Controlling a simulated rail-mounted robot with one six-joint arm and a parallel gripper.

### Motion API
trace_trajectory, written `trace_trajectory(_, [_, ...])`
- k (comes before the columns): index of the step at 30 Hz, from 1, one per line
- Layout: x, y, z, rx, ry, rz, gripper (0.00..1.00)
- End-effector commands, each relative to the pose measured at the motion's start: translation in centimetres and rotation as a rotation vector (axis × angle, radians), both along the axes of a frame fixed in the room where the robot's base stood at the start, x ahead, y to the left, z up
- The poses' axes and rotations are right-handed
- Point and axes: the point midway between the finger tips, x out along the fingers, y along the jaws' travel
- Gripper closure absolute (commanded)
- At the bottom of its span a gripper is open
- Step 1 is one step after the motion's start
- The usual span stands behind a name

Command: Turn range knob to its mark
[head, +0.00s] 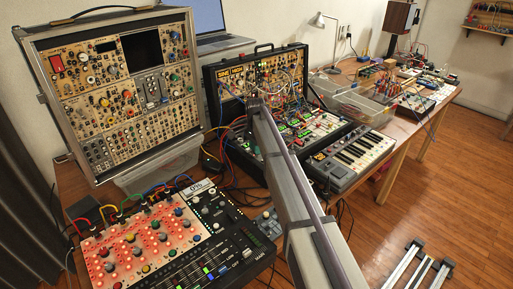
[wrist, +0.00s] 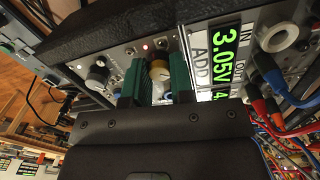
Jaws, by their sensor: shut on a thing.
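The knob sits on a grey module panel (wrist: 120,55). No range label or mark can be made out, and the knob's lower part is hidden between the fingers. In the head view my arm reaches to the open black synth case (head: 212,85) in the middle. My fingers and the held knob are hidden there.
In the wrist view a black-and-white knob (wrist: 97,76) stands left of my fingers. A green display (wrist: 225,50) reading 3.05V is close on the right, with plugged cables (wrist: 268,82) beyond. In the head view a keyboard (head: 348,155) lies right of the case.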

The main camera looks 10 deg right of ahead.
Motion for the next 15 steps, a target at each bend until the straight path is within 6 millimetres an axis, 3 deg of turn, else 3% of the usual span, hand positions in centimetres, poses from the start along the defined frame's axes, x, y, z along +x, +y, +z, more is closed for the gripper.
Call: trace_trajectory(15, [-0.05, 0.07, -0.02, -0.001, 0.001, 0.477, 1.00])
